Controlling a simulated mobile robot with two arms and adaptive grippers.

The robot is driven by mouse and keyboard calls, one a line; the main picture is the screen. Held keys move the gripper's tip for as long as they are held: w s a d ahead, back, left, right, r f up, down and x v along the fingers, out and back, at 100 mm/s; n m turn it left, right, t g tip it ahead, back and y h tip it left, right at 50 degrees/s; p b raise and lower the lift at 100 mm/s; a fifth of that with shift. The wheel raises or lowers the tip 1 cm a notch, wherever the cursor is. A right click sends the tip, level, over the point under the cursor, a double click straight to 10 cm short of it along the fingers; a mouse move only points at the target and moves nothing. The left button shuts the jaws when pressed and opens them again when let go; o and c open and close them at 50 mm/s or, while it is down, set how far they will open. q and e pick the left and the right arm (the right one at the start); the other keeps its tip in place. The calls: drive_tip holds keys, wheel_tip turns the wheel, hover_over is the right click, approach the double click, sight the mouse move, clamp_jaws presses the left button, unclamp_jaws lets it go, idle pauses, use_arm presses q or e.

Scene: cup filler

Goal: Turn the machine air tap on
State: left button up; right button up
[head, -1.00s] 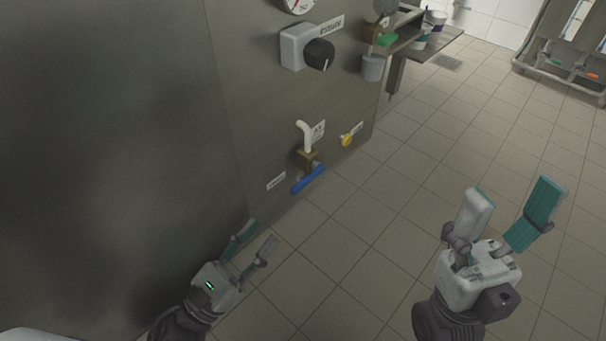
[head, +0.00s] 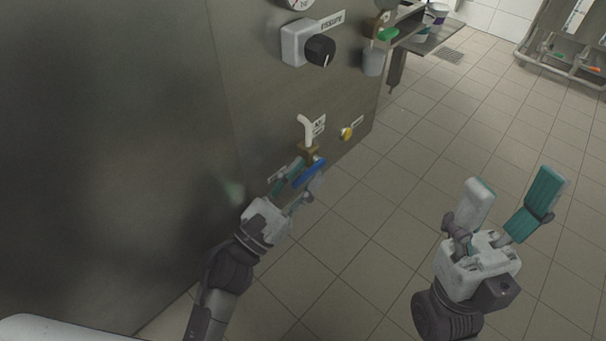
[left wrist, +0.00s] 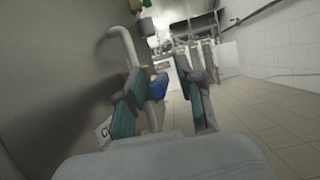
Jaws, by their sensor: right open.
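The tap with a blue lever handle (head: 308,173) sits low on the grey machine panel, under a white bent pipe (head: 305,130) and a brass valve body (head: 309,152). My left gripper (head: 298,177) is open at the tap, its fingers apart around the blue handle's near end. In the left wrist view the blue handle (left wrist: 159,86) shows between the two fingers, closer to the left one; I cannot tell whether they touch. The white pipe (left wrist: 125,42) rises behind the left finger. My right gripper (head: 508,205) is open and empty over the floor, away from the machine.
A yellow knob (head: 347,132) is right of the tap. A black rotary knob (head: 320,50) on a grey box and a gauge (head: 298,3) are above. A side shelf (head: 440,38) carries cups. The tiled floor (head: 390,220) between the grippers is clear.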

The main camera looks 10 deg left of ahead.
use_arm(q)
clamp_jaws()
